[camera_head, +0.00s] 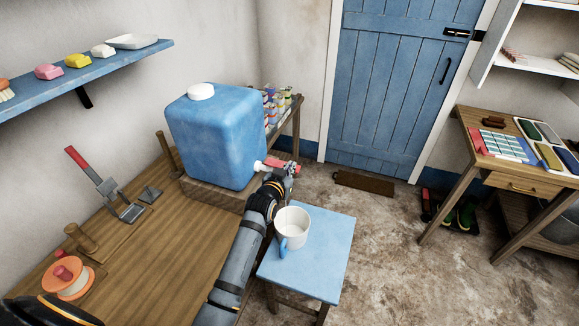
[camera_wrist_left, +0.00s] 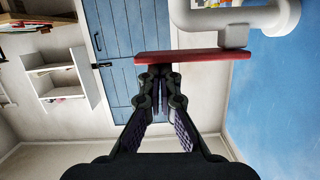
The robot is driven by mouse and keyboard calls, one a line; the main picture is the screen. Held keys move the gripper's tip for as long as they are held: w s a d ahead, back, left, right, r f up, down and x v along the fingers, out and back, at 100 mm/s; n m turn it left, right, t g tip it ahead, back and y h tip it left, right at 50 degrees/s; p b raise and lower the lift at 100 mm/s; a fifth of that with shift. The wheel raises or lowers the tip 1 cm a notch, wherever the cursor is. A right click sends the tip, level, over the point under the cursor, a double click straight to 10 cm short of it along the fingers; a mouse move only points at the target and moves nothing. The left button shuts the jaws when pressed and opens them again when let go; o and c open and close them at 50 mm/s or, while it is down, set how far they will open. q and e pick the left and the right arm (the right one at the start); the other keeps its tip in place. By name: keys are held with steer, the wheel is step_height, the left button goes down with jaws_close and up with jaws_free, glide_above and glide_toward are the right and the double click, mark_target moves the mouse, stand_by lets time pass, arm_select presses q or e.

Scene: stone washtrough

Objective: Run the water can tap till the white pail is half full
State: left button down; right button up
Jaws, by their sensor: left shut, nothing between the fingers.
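The blue water can (camera_head: 218,140) with a white cap stands on a wooden block on the bench. Its white tap (camera_head: 262,167) has a red lever (camera_head: 283,166). The white pail (camera_head: 293,222), with a blue handle, stands upright on the blue stool below and right of the tap. I see no water stream; the level inside is unclear. My left gripper (camera_head: 289,173) is shut and empty at the tap. In the left wrist view its closed fingertips (camera_wrist_left: 158,74) are right at the red lever (camera_wrist_left: 190,56), beside the white spout (camera_wrist_left: 238,17); contact is unclear.
The wooden bench (camera_head: 150,260) holds a red-handled tool (camera_head: 95,178) and an orange spool (camera_head: 67,276). The blue stool (camera_head: 325,255) stands close beside my left arm. Soaps lie on a blue shelf (camera_head: 140,55). The floor right of the stool is clear.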

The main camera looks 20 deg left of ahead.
arm_select(q)
steer(key=shift+d+f+m, duration=0.2)
steer(key=shift+f+m, duration=0.5)
steer(key=shift+f, duration=0.25)
stand_by(7.0)
